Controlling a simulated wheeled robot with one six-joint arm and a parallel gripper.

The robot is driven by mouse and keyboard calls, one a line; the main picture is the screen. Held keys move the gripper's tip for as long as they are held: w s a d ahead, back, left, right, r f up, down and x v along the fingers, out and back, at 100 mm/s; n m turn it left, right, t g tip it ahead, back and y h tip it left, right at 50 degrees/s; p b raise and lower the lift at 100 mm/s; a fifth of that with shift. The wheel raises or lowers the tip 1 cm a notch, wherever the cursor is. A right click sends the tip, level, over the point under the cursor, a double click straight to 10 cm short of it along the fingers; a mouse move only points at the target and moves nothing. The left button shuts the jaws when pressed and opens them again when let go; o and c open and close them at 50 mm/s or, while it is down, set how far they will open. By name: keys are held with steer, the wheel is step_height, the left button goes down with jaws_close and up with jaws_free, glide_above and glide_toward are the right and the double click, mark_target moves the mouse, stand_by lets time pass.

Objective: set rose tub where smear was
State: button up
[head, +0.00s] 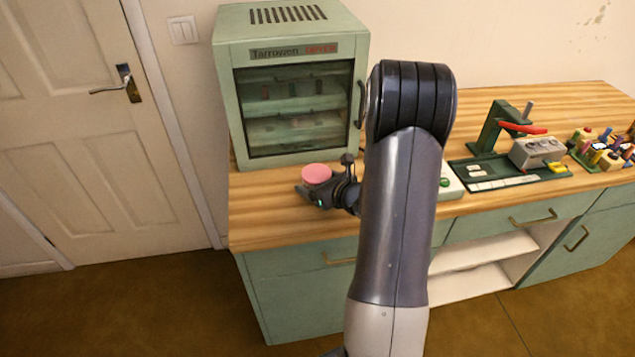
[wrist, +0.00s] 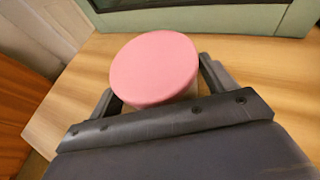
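The rose tub (head: 317,174) has a round pink lid and is on or just above the wooden worktop, in front of the green cabinet. In the wrist view the rose tub (wrist: 155,70) sits between my two fingers, its lid hiding most of its body. My gripper (head: 322,175) reaches around it from the right, low over the worktop. The fingers look open, with a small gap beside the tub in the head view. My gripper (wrist: 160,82) also shows in the wrist view, a finger on each side. I see no smear; my arm hides part of the worktop.
The green glass-fronted cabinet (head: 290,85) stands close behind the tub. The worktop (head: 270,225) is bare at its front left. Right of my arm are a green press stand (head: 490,130), a grey box (head: 537,150) and a rack of coloured bottles (head: 600,150).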

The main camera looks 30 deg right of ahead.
steer(key=shift+o, duration=0.8)
steer(key=shift+r, duration=0.15)
steer(key=v, duration=1.2)
steer(key=shift+b, duration=0.35)
steer(key=shift+c, duration=0.3)
